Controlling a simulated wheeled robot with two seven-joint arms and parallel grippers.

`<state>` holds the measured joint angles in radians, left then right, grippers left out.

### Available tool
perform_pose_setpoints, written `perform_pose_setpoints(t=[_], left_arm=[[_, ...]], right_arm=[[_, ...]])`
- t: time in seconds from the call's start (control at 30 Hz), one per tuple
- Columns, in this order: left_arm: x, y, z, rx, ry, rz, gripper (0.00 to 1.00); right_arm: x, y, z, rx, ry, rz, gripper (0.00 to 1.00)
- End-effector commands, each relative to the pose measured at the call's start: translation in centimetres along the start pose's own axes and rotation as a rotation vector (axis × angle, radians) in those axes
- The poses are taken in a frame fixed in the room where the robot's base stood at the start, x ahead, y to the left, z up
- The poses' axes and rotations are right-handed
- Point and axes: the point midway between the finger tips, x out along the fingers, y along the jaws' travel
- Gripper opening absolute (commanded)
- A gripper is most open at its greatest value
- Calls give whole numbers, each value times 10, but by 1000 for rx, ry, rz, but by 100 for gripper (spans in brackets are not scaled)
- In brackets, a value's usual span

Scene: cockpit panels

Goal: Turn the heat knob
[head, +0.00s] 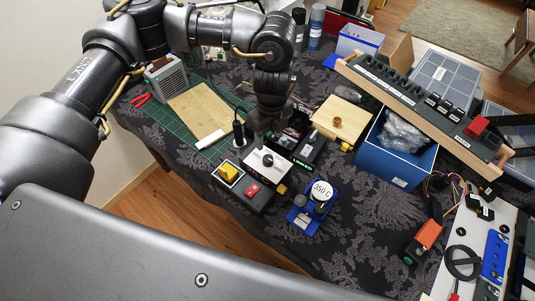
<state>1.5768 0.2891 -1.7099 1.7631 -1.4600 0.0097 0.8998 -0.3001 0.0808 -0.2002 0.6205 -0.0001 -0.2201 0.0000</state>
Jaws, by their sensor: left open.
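A white-topped box (281,171) with a small black knob (268,160) stands on the cloth-covered table near the middle of the head view. To its right, a blue device (300,221) carries a round white dial marked "350 C" (320,190). Neither knob has a readable "heat" label. My left gripper (262,135) points down just above and behind the white box, near the black knob. It is open; its fingertips are small and dark, so I cannot tell whether they touch the knob. My right gripper is not in view.
Close by are a box with a red switch (253,191), a yellow button (228,172) and a black unit with a green display (302,165). A blue bin (399,177) and a long switch panel (420,105) lie to the right. Bare cloth lies right of the dial.

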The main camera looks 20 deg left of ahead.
Motion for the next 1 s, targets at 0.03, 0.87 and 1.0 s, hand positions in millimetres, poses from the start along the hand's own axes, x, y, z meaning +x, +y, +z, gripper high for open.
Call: perform_pose_setpoints(t=[0.03,0.87,1.0], left_arm=[[8,1,-1,-1,3,4,52],[96,0,-1,3,1,-2,52],[96,0,-1,3,1,-2,44]], right_arm=[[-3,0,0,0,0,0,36],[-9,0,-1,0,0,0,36],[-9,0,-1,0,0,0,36]])
